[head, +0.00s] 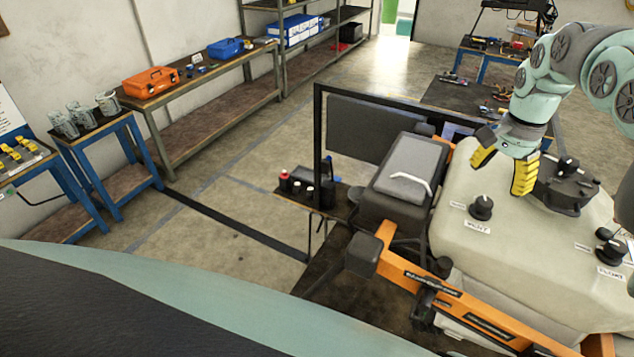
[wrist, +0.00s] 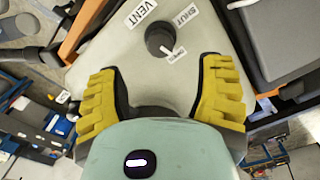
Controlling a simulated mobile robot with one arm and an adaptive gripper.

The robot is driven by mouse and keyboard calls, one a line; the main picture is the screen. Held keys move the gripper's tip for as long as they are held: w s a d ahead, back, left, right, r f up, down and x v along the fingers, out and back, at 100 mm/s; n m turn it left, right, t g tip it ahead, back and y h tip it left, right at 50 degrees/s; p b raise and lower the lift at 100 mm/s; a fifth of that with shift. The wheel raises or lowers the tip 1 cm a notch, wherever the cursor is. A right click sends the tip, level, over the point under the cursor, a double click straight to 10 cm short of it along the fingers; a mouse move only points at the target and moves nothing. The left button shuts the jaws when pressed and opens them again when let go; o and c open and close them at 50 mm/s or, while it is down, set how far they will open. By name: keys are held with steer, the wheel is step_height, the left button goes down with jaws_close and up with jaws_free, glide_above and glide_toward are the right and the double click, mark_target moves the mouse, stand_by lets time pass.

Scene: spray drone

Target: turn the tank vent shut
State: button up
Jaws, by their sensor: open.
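The tank vent is a round black knob (head: 481,208) on top of the cream tank (head: 470,270), with a VENT label beside it. My gripper (head: 505,167) is open and empty, above the tank, up and right of the knob in the head view. In the wrist view its yellow-padded fingers (wrist: 160,80) are wide apart, with the knob beyond them, not touching.
A dark fitting (head: 565,187) stands on the tank to the right of the gripper, with more black knobs (head: 610,249) at the right edge. An orange frame arm (head: 450,295) runs along the front. A grey box with a white handle (head: 408,182) is left of the tank.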

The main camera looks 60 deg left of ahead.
mark_target(485, 201)
step_height(485, 201, down, 3)
steer(key=shift+b, duration=0.85)
steer(key=shift+s+f+p, duration=0.15)
steer(key=shift+f+p, duration=0.25)
steer(key=shift+p, duration=0.15)
steer(key=shift+a+f+p, duration=0.1)
steer(key=shift+f+p, duration=0.8)
steer(key=shift+f, duration=1.1)
steer(key=shift+c, duration=0.2)
jaws_close()
